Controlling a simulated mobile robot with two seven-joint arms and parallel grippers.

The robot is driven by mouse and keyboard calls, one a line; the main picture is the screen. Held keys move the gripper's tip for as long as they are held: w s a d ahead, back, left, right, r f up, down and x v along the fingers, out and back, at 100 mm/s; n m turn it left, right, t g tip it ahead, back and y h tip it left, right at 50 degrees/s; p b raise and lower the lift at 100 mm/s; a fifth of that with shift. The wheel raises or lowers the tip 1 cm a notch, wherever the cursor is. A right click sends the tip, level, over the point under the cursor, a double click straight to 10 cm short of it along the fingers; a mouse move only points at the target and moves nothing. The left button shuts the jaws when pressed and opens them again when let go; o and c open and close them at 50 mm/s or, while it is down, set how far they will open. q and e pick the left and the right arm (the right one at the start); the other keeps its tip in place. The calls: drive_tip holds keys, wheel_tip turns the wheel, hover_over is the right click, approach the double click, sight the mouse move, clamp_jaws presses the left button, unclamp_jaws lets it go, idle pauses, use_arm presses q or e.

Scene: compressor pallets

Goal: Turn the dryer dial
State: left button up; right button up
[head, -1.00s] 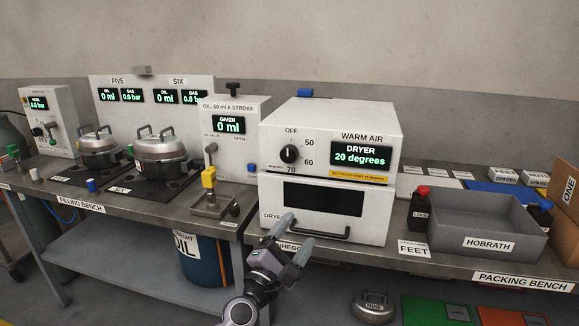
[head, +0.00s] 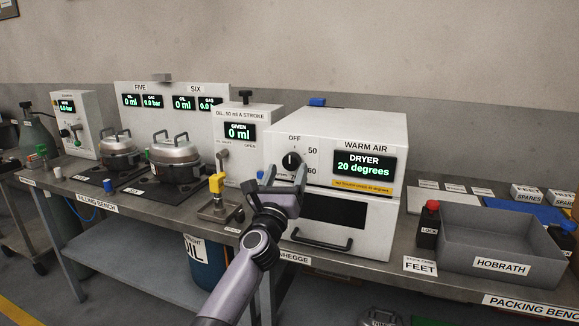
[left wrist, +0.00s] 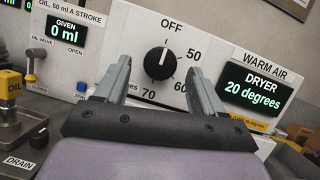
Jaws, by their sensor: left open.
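The dryer (head: 336,148) is a white box on the bench, with a display reading 20 degrees under the words WARM AIR. Its black dial (head: 291,161) is on the left of the front panel, with its white mark up at OFF. The dial also shows in the left wrist view (left wrist: 159,63), with 50, 60 and 70 around its right and lower side. My left gripper (head: 283,174) is open and empty, just in front of and below the dial. In the left wrist view its fingers (left wrist: 160,80) stand either side of the dial, apart from it. My right gripper is out of view.
The dryer's drawer with a black handle (head: 321,244) is below the panel. An oil stand with a yellow top (head: 216,184) is to the left. A grey HOBRATH tray (head: 500,265) and a dark red-capped bottle (head: 429,225) are to the right.

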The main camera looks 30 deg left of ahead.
sight(292, 161)
use_arm(q)
drive_tip(key=shift+x, duration=1.45)
drive_tip(key=c, duration=1.1)
drive_tip(key=shift+o, duration=0.2)
